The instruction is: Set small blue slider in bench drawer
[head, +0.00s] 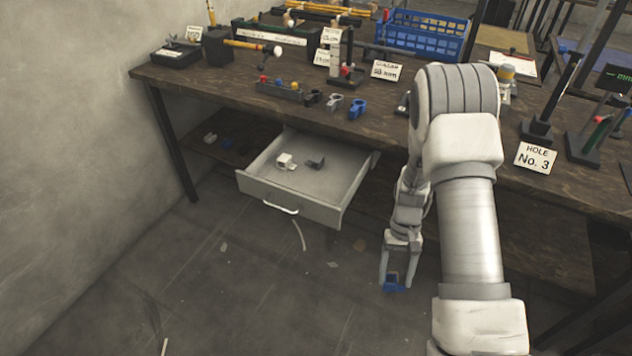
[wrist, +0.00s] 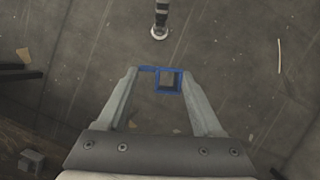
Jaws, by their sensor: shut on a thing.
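My gripper (head: 396,272) hangs low over the floor, right of and in front of the open drawer. It is shut on a small blue slider (head: 394,284), a blue part with a square opening. The blue slider (wrist: 167,80) also shows between the fingertips of my gripper (wrist: 162,82) in the wrist view. The bench drawer (head: 320,181) is pulled out below the bench top, with a curved handle in front. A white piece (head: 285,161) and a dark grey piece (head: 316,162) lie inside it. The slider is apart from the drawer.
The bench top (head: 215,85) carries several tools, a blue crate (head: 425,35) and signs. A blue ring part (head: 357,107) lies near its front edge. A lower shelf (head: 233,144) holds small pieces left of the drawer. The floor in front has flat scraps.

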